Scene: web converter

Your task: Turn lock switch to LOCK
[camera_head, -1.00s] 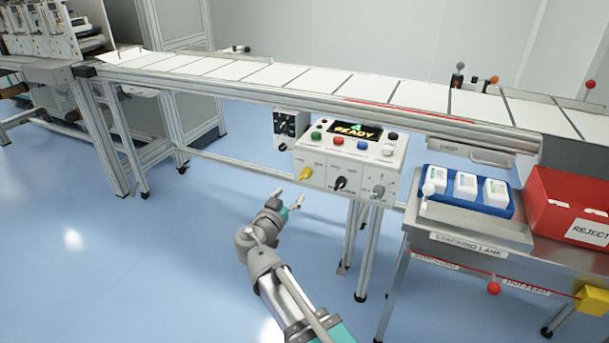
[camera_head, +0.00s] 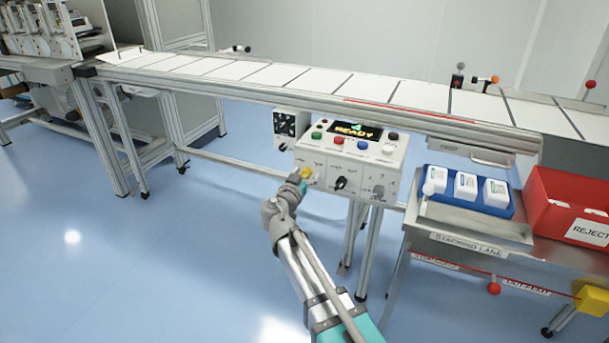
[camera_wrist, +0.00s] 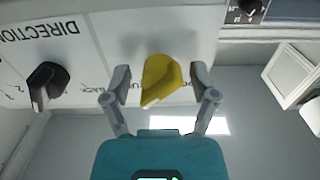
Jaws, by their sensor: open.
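The yellow lock switch (camera_wrist: 161,80) is a knob on the front of the white control panel (camera_head: 350,178). In the wrist view it stands between the two fingers of my gripper (camera_wrist: 160,84), with a gap on each side. The fingers are open and straddle the knob. The label under the knob is partly hidden by it and by the fingers. In the head view my gripper (camera_head: 307,178) is at the panel's left end, and the yellow knob (camera_head: 306,172) is partly hidden by it.
A black knob (camera_wrist: 46,84) beside a DIRECTION label sits left of the yellow one in the wrist view. Above it on the panel are coloured buttons and a READY display (camera_head: 355,132). A dark control box (camera_head: 290,126) hangs left of the panel.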

